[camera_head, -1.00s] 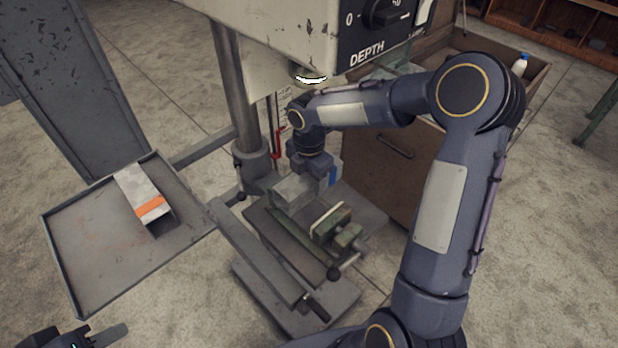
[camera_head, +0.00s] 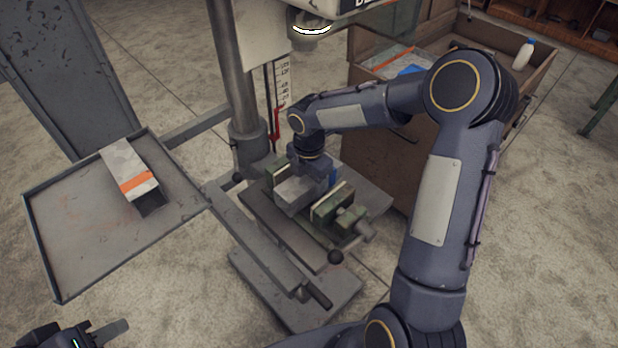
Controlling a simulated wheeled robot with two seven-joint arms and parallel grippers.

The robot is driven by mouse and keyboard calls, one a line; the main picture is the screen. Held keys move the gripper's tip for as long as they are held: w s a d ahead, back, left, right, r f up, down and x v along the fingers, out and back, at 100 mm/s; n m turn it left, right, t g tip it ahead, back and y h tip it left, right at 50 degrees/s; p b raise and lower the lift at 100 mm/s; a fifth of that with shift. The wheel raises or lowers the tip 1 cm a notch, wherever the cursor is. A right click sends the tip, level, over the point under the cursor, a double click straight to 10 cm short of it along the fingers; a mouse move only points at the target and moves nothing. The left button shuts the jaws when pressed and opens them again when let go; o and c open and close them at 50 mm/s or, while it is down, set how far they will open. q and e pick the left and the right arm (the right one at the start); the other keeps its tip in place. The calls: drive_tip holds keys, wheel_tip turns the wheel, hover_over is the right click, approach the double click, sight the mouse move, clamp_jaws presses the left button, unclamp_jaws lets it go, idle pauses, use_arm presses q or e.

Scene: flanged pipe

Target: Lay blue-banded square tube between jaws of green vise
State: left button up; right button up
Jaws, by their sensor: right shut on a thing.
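The blue-banded square tube (camera_head: 294,193) is grey, with a patch of its blue band (camera_head: 334,178) showing to the right of my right gripper. My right gripper (camera_head: 312,180) points down and is shut on the tube. The green vise (camera_head: 349,217) stands on the drill press table. One jaw (camera_head: 277,171) shows behind the tube and the other (camera_head: 327,206) in front, so the tube appears between them. Whether it rests on the vise bed is hidden. My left gripper (camera_head: 95,335) is partly in view at the bottom left, away from the vise; its opening is unclear.
A grey tray (camera_head: 80,235) at the left holds an orange-banded square tube (camera_head: 130,176). The drill press column (camera_head: 233,70) rises behind the vise. A wooden cabinet (camera_head: 385,150) with an open top holds a white bottle (camera_head: 523,53) and other items.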

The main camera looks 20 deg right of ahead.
drive_tip(key=shift+f, duration=0.35)
drive_tip(key=o, duration=1.4)
drive_tip(key=shift+o, duration=0.2)
wheel_tip(320, 180, up, 7)
drive_tip(key=shift+r, duration=0.45)
